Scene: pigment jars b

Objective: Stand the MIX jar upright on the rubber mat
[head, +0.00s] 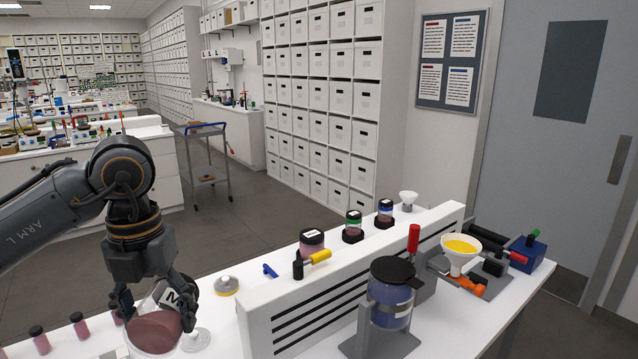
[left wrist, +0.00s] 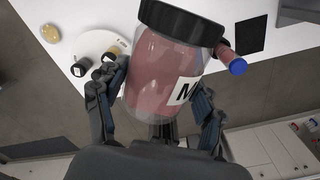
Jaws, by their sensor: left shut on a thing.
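The MIX jar is clear with pink contents, a black lid and a white label with an M showing. It is in my left gripper in the head view (head: 153,331) and the left wrist view (left wrist: 160,75). My left gripper (head: 155,300) is shut around its sides. A black square (left wrist: 251,35) on the white table in the left wrist view may be the rubber mat; I cannot make out the mat in the head view. My right gripper is not in view.
A white slotted divider (head: 340,290) runs along the bench. Small pink vials (head: 40,340) stand left of the jar. A pink jar (head: 312,242) and two dark-lidded jars stand behind the divider. A blue jar (head: 391,300) in a holder and a yellow-filled funnel (head: 461,246) stand right.

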